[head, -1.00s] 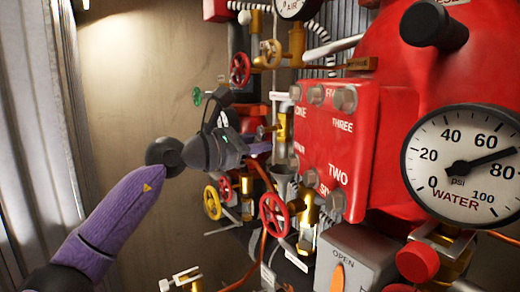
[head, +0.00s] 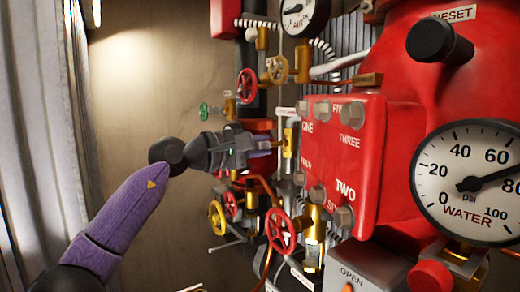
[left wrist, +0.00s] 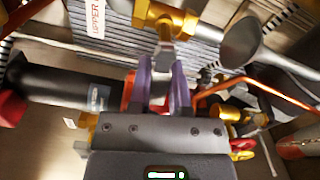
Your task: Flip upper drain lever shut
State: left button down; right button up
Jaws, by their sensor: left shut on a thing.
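My left gripper (head: 274,147) reaches in from the left, its purple fingertips at a brass valve (head: 289,141) on a vertical pipe. In the left wrist view, the two purple fingers (left wrist: 162,90) are closed around a small part just below a brass fitting (left wrist: 168,22). I take this part to be the upper drain lever; it is mostly hidden between the fingers, and its angle cannot be made out. My right gripper is in neither view.
A red manifold box (head: 345,160) stands close to the right of the gripper. A red handwheel (head: 280,230) and a yellow one (head: 217,217) sit below. A copper pipe (left wrist: 255,85) runs close by the fingers. Free room lies left, before the beige wall (head: 140,90).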

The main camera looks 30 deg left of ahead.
pick_arm(q)
jog(key=shift+r+m, duration=0.2)
jog(key=shift+m, duration=0.8)
jog(key=c, duration=0.6)
grip_release()
jog(key=shift+o, duration=0.2)
jog(key=b+v, duration=0.5)
jog(key=v, duration=0.5)
jog(key=shift+b, duration=0.4)
